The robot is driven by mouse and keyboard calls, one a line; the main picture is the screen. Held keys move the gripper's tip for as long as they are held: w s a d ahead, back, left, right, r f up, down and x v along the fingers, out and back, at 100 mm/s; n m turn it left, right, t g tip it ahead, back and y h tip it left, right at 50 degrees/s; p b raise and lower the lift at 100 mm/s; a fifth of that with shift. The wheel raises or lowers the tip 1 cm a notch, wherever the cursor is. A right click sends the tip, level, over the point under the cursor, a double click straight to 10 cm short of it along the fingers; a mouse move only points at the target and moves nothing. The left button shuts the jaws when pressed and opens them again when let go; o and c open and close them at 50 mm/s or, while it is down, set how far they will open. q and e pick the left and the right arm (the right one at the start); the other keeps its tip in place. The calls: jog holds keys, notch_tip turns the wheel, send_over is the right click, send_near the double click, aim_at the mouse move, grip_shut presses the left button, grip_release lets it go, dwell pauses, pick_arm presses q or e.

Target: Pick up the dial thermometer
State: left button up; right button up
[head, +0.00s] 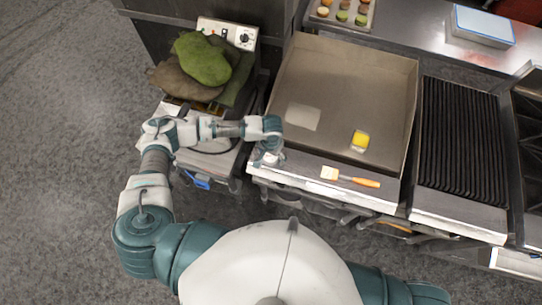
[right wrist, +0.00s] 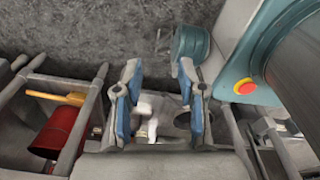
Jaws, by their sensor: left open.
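My right gripper is not visible in the head view.
A brush (head: 352,177) with an orange handle lies on the griddle's front ledge. Green and brown cloths (head: 203,62) are heaped at the left. A ribbed grill (head: 459,135) is at the right. A red container (right wrist: 62,135) shows in the wrist view.

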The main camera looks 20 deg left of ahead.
pick_arm(q)
jog(key=c, duration=1)
jog(key=shift+a, duration=0.1)
jog(key=shift+c, duration=1.4)
jog(key=shift+a, duration=0.2)
